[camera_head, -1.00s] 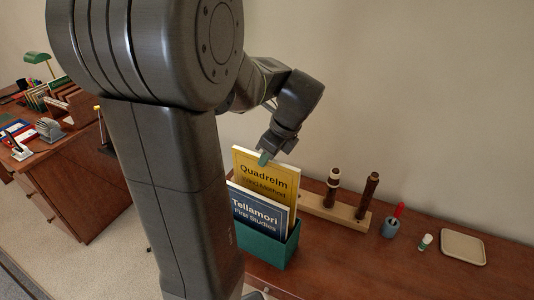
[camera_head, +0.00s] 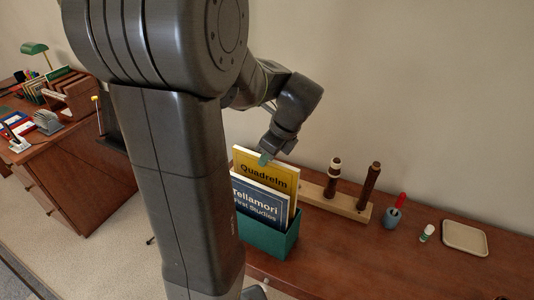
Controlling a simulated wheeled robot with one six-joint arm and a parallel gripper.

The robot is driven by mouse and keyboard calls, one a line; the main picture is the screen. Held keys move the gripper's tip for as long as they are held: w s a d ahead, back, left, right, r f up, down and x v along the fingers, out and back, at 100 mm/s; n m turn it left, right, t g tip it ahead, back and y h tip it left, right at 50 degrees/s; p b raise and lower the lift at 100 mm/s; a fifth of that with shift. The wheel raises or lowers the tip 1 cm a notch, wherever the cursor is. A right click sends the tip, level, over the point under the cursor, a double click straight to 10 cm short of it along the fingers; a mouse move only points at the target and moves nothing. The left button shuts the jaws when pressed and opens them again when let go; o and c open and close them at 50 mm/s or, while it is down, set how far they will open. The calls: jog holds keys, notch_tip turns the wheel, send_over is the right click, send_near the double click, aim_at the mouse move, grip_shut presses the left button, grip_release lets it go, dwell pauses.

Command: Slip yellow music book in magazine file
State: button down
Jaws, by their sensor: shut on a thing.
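The yellow music book (camera_head: 270,170), lettered "Quadrelm", stands upright in the green magazine file (camera_head: 268,238), behind a blue "Tellamori" book (camera_head: 259,201). The blue book hides the lower part of the yellow one. My gripper (camera_head: 264,159) is at the top edge of the yellow book and shut on it. The yellow book's top edge rises a little above the blue book's. My own arm covers the left side of the file.
On the piano top, a wooden stand (camera_head: 336,203) with two dark upright pieces is right of the file. Further right are a blue-grey cup (camera_head: 392,218) with a red-handled tool, a small bottle (camera_head: 427,233) and a beige tray (camera_head: 465,239). A cluttered desk (camera_head: 75,160) is at left.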

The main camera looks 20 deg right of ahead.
aim_at(267, 169)
jog(key=shift+f+b, duration=1.2)
jog(key=shift+f, duration=1.2)
jog(key=c, duration=1.3)
grip_release()
jog(key=shift+c, duration=0.2)
jog(key=v, duration=1.4)
jog(key=shift+w, duration=0.1)
